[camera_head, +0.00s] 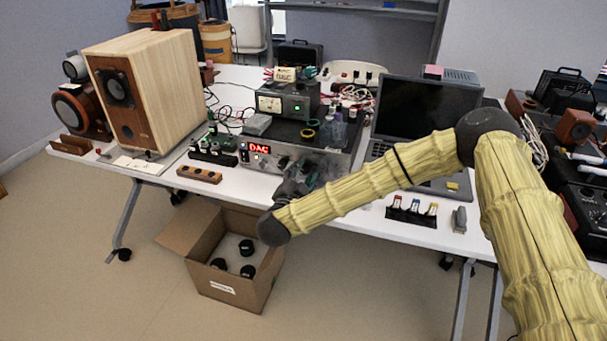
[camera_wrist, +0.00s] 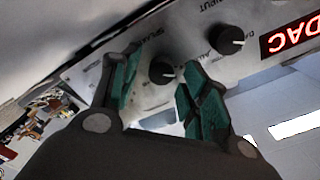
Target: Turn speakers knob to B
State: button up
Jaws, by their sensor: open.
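The silver amplifier (camera_head: 262,161) with a red DAC display (camera_head: 260,148) stands on the white table in the head view. Its front panel shows tilted and upside down in the wrist view (camera_wrist: 262,20). The black speakers knob (camera_wrist: 162,70) lies below lettering that seems to read SPEAKERS. My gripper (camera_wrist: 160,62) is open, with one teal finger on each side of this knob; I cannot tell whether they touch it. The knob's pointer setting is not clear. In the head view my gripper (camera_head: 298,180) is at the amplifier's front right and hides the knob.
A second black knob (camera_wrist: 230,40), near INPUT lettering, sits close to the right finger. A laptop (camera_head: 425,110) stands right of the amplifier and a wooden speaker (camera_head: 165,80) stands left. An open cardboard box (camera_head: 240,290) is on the floor below.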

grip_shut()
jog(key=shift+f+m, duration=0.1)
jog(key=shift+m, duration=0.2)
jog(key=m+b, duration=0.1)
jog(key=m, duration=0.2)
jog(key=shift+f+m+b, duration=0.1)
jog(key=shift+m+b, duration=0.2)
jog(key=shift+b, duration=0.05)
jog(key=m+b, duration=0.1)
jog(key=m, duration=0.2)
jog(key=shift+f+m+b, duration=0.1)
jog(key=shift+m+b, duration=0.2)
jog(key=shift+b, duration=0.05)
jog(key=m+b, duration=0.2)
jog(key=m, duration=0.2)
jog(key=shift+f, duration=0.1)
jog(key=shift+m+b, duration=0.9)
jog(key=shift+m, duration=1)
